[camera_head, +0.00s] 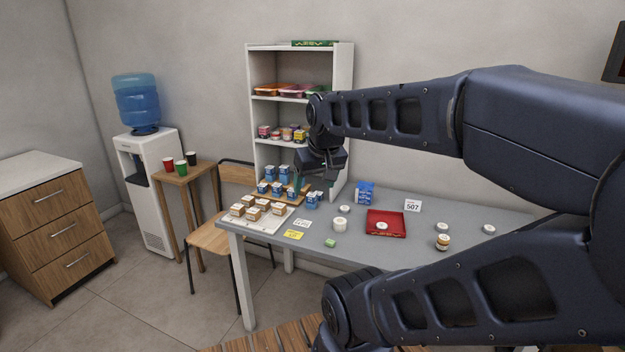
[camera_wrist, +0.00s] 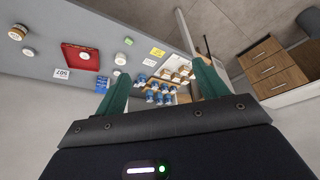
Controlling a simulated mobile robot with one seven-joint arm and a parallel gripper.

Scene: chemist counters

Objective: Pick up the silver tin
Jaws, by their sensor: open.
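I cannot tell for sure which thing is the silver tin. Several small, round, pale tins or lids are on the grey table: one (camera_head: 345,208) near the back, one (camera_head: 382,226) inside the red tray (camera_head: 399,234), one (camera_head: 442,227) right of the tray and one (camera_head: 488,229) farther right. A taller white jar (camera_head: 341,223) stands left of the tray. The wrist view shows a pale round one (camera_wrist: 120,58) beside the red tray (camera_wrist: 68,62). My gripper (camera_head: 298,183) is open and empty, above the table's left end near the blue boxes; its green fingers (camera_wrist: 162,88) are spread apart.
A brown jar (camera_head: 442,243), a small green box (camera_head: 330,242), a 507 card (camera_head: 412,205) and a blue box (camera_head: 365,193) are on the table. Brown-and-white boxes (camera_head: 263,206) and blue boxes (camera_head: 284,190) crowd its left end. A shelf unit (camera_head: 345,120) stands behind.

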